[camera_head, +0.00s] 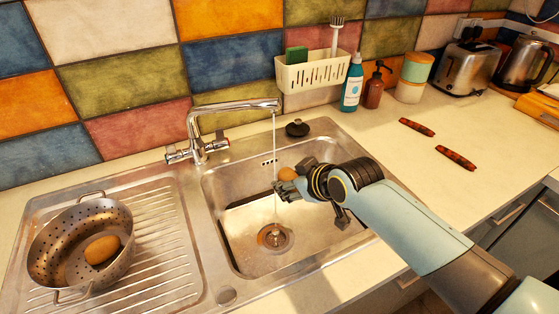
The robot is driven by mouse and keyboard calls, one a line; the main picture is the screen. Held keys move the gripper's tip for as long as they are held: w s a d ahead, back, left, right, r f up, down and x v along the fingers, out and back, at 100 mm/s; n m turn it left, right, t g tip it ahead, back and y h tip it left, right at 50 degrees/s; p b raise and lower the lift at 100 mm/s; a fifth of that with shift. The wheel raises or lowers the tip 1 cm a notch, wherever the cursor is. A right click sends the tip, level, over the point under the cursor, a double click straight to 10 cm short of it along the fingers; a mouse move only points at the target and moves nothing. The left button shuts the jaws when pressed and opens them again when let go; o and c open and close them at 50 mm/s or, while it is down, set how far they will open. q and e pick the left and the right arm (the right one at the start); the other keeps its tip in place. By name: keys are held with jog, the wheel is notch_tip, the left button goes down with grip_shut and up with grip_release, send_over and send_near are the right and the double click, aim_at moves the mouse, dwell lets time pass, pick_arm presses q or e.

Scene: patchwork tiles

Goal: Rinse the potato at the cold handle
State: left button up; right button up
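The chrome tap (232,106) stands behind the sink, with a thin stream of water falling from its spout into the basin (233,232). It has a left handle (176,155) and a right handle (218,145); their colour marks are too small to tell which is cold. My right gripper (287,186) is over the basin, shut on a small brown potato (288,174) beside or in the stream. The fingers hide part of this potato. Another brown potato (102,249) lies in the metal colander (48,245) on the drainboard. My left gripper is out of view.
A dark plug (297,128) sits on the sink's back rim. A white caddy (313,74) hangs on the tiled wall. Bottles, including a blue one (352,84), stand behind. Two red-brown items (456,158) lie on the right counter, with a toaster (466,68) and kettle (525,64) beyond.

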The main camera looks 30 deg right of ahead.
jog(key=a+v, duration=0.1)
jog(key=v, duration=0.5)
jog(key=shift+s+p, duration=0.2)
jog(key=shift+p, duration=0.15)
jog(key=shift+a+r, duration=0.1)
jog(key=shift+a, duration=0.05)
